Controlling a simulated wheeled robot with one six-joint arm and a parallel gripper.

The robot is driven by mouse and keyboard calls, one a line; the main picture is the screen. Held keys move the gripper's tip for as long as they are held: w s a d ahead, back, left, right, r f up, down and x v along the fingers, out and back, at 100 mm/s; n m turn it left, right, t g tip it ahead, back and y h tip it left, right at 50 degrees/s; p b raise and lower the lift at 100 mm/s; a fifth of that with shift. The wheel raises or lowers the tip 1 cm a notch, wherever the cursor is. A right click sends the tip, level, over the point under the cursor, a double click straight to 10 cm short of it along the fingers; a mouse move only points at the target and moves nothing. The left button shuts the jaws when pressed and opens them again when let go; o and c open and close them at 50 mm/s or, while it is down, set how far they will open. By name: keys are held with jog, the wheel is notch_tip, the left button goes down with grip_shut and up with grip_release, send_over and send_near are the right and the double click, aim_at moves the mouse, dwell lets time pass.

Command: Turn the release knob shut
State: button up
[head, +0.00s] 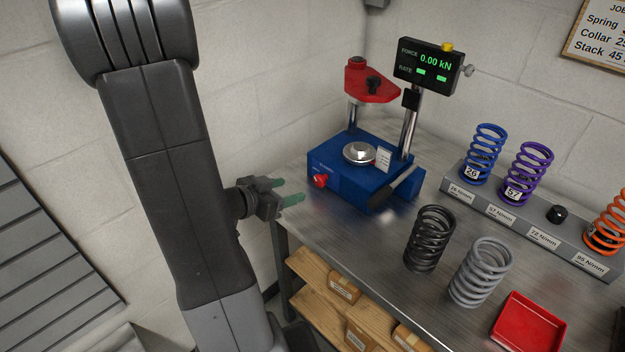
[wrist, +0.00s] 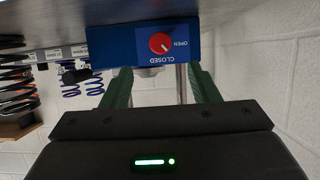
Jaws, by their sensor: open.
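The red release knob (head: 320,181) is on the front of the blue press base (head: 345,190), at its lower left. The wrist view shows the scene upside down, with the knob (wrist: 160,43) on a blue label marked CLOSED and OPEN. A small white mark shows on the knob; I cannot tell surely which word it points to. My gripper (head: 289,191) has green fingers, spread and empty, short of the knob in the head view. In the wrist view my gripper (wrist: 159,68) has its fingers either side of the knob's line, not touching it.
A black lever (head: 403,187) sticks out at the base's front right. Black (head: 430,240) and grey (head: 481,272) springs and a red tray (head: 529,322) stand on the metal bench. A spring rack (head: 520,226) is behind them. A wall is left of the bench.

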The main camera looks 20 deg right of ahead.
aim_at(317, 182)
jog(key=x, duration=1.1)
jog(key=shift+w, duration=0.1)
jog(key=c, duration=0.9)
